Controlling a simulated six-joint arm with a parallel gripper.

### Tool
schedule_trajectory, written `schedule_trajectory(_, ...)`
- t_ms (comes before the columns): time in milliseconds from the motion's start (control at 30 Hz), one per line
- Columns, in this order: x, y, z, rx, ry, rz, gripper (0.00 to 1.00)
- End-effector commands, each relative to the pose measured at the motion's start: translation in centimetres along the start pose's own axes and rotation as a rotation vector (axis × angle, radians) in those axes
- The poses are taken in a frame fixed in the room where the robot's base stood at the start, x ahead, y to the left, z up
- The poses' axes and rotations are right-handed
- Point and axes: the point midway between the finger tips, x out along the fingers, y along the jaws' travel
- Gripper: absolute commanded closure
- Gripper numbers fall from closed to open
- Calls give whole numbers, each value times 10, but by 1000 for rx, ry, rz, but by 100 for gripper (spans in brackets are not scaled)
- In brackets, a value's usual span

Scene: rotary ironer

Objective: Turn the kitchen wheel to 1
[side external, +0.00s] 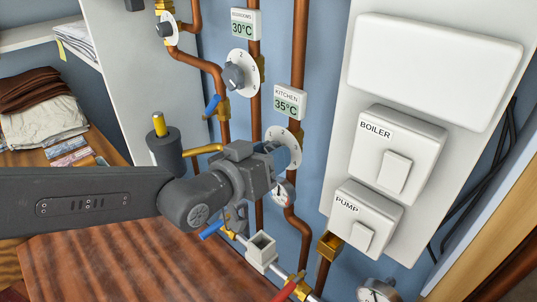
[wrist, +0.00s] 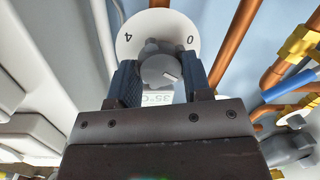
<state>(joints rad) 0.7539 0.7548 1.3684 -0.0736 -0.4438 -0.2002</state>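The kitchen wheel is a grey knob (wrist: 161,69) on a white round dial (side external: 291,148), below the kitchen display (side external: 289,103), which reads 35°C. In the wrist view the dial (wrist: 157,22) shows 4 at left and 0 at right; the display appears upside down. The knob's white mark points right and slightly down there; the number it points at is hidden. My gripper (wrist: 160,80) has one finger on each side of the knob, seemingly with small gaps. In the side view my gripper hides the knob and part of the dial.
The bedrooms wheel (side external: 236,76) and its 30°C display (side external: 243,24) are up and left. Copper pipes (side external: 298,50) run beside the dial. Boiler (side external: 398,150) and pump (side external: 364,220) boxes stand to the right.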

Motion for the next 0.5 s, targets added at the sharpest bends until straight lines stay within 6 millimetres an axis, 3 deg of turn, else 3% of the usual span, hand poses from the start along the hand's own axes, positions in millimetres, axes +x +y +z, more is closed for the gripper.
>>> schedule_trajectory(267, 0, 0, -1, 0, 1, 0, 30)
schedule_trajectory(500, -1, 0, 0, 1, 0, 0, 30)
